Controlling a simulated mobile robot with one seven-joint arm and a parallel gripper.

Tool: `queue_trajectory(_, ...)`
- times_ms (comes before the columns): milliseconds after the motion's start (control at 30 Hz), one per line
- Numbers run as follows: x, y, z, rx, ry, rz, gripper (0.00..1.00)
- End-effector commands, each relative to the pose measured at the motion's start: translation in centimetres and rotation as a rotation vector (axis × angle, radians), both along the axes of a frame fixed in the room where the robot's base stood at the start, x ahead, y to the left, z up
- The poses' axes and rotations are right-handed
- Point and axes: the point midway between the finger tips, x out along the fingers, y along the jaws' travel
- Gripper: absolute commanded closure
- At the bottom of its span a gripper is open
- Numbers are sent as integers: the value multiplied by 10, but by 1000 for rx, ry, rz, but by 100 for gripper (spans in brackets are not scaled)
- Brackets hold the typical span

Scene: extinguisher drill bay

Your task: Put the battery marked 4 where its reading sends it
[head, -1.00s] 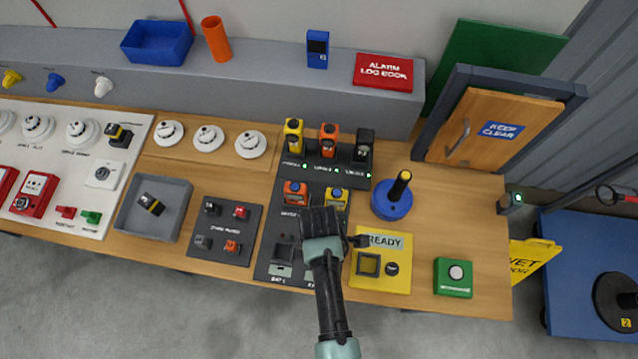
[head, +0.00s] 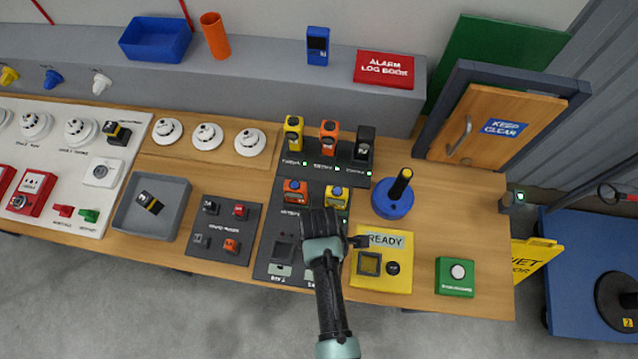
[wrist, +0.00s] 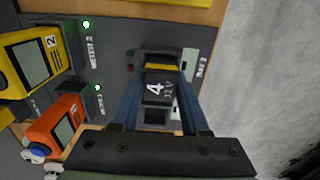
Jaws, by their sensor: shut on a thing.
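My gripper (wrist: 163,112) is shut on the battery marked 4 (wrist: 158,86), a dark block with a yellow band and "12V" on it. The battery is at a dark slot of the meter panel (wrist: 195,57), beside the label that seems to read "BAT 2". I cannot tell how deep it sits. In the head view my gripper (head: 320,225) covers the battery and this slot. The orange meter (wrist: 66,122) and the yellow meter marked 2 (wrist: 32,58) are beside it; their screens show no legible reading.
The yellow READY pad (head: 400,284) is right of my gripper, with a green box (head: 455,277) beyond. A grey tray (head: 133,221) holding a battery (head: 149,202) lies left. Behind stands a rack of yellow, orange and black units (head: 328,165). A blue round base with a post (head: 393,203) stands right.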

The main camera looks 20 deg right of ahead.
Motion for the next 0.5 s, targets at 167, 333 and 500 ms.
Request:
queue_trajectory(167, 1, 0, -3, -1, -2, 0, 100)
queue_trajectory(333, 1, 0, -2, -1, -2, 0, 100)
queue_trajectory(500, 1, 0, -2, -1, -2, 0, 27)
